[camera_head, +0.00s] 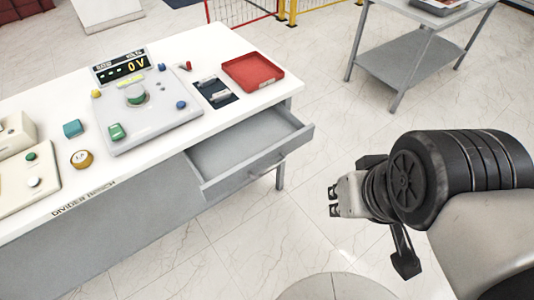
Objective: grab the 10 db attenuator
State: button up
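Two small silvery pieces lie on a dark blue mat (229,88) on the white table: one metal piece (203,82) toward its back edge and another metal piece (219,96) toward its front. They may be attenuators, but no label is readable, so I cannot tell which, if either, is the 10 dB one. My gripper (334,200) is over the floor to the right of the table, well apart from the mat. Its two fingertips point left, stand apart and hold nothing.
A red tray (253,72) sits right of the mat. The drawer (245,150) below is pulled out and looks empty. A grey side table (415,65) stands at upper right. Floor between is clear.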

aim_at(226, 95)
jog(key=i+l+u, duration=0.15)
jog(key=i, duration=0.5)
jog(key=i+l+u, duration=0.15)
jog(key=i, duration=0.5)
